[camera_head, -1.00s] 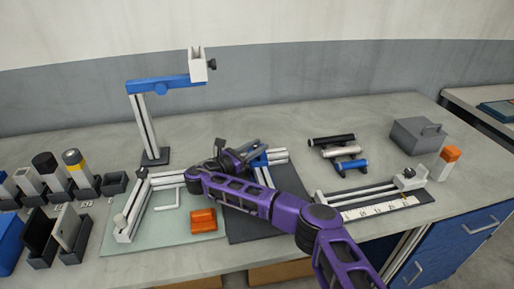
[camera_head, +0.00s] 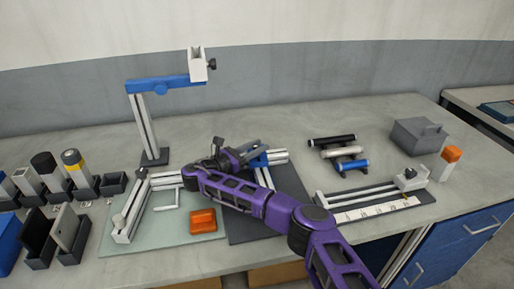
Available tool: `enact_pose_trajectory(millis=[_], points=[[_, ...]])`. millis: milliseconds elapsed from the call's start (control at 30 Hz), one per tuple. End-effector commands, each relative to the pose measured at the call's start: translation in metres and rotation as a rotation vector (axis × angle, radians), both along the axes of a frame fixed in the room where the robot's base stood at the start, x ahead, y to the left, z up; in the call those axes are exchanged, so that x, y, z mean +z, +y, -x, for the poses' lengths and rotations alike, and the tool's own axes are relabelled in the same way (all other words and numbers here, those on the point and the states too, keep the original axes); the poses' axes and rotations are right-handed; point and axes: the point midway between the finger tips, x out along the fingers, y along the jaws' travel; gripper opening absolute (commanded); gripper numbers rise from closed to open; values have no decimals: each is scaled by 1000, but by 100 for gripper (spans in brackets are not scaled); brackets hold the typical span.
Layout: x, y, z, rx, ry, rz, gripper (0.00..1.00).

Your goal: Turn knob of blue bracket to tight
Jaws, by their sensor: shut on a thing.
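A blue bracket (camera_head: 259,159) sits on a pale metal rail on the bench, partly hidden behind my purple arm. My gripper (camera_head: 217,153) is at the left of this bracket, low over the rails. It is shut, apparently on the bracket's knob. The fingertips and the knob are mostly hidden by my wrist, so the exact grip and how far the knob is turned cannot be seen.
A tall stand with a blue arm (camera_head: 170,84) rises behind my gripper. An orange block (camera_head: 203,220) lies on the pale mat (camera_head: 150,240). Dark bins (camera_head: 112,183) stand at left. Cylinders lie on a rack (camera_head: 341,152) at right, near a grey box (camera_head: 418,137).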

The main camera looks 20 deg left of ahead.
Motion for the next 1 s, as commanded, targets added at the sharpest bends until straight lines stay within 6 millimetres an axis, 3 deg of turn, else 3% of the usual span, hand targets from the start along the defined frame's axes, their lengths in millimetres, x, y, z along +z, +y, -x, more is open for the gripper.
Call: enact_pose_trajectory(millis=[1000], points=[[0,0,0,-32,-1,0,0]])
